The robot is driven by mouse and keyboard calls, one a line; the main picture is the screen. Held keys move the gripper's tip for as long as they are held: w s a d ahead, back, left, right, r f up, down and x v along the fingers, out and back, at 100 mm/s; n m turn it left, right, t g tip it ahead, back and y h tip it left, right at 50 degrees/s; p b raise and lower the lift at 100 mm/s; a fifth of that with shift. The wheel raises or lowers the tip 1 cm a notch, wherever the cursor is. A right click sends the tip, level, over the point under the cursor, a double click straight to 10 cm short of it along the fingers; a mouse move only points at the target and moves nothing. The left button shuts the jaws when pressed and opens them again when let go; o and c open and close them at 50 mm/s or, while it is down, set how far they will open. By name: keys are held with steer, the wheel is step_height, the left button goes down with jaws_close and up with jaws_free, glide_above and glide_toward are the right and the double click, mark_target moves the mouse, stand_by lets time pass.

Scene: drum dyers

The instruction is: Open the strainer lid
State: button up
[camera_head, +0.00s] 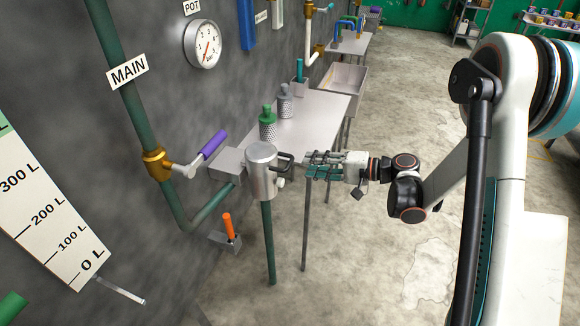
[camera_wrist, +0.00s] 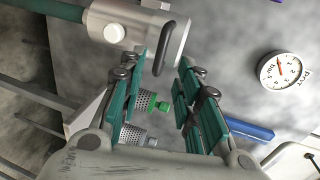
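The strainer (camera_head: 263,182) is a grey metal cylinder on a green pipe, left of my gripper. Its round lid (camera_head: 261,152) sits flat on top and looks closed. A black loop handle (camera_head: 285,158) juts from the lid side toward my gripper. My gripper (camera_head: 312,164) is open and empty, held sideways just right of the handle. In the wrist view the handle (camera_wrist: 166,48) lies at the gap between the open fingertips (camera_wrist: 164,68). I cannot tell whether a finger touches it. A pale round knob (camera_wrist: 114,33) sits on the strainer body.
A metal table (camera_head: 315,115) behind holds a green-topped perforated canister (camera_head: 267,124) and a grey one (camera_head: 285,102). A purple-handled valve (camera_head: 213,145) and an orange-handled tool in a holder (camera_head: 229,226) are at left. The floor at right is clear.

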mark_target(289, 162)
steer(key=b+x, duration=0.2)
steer(key=x, duration=0.6)
jaws_close()
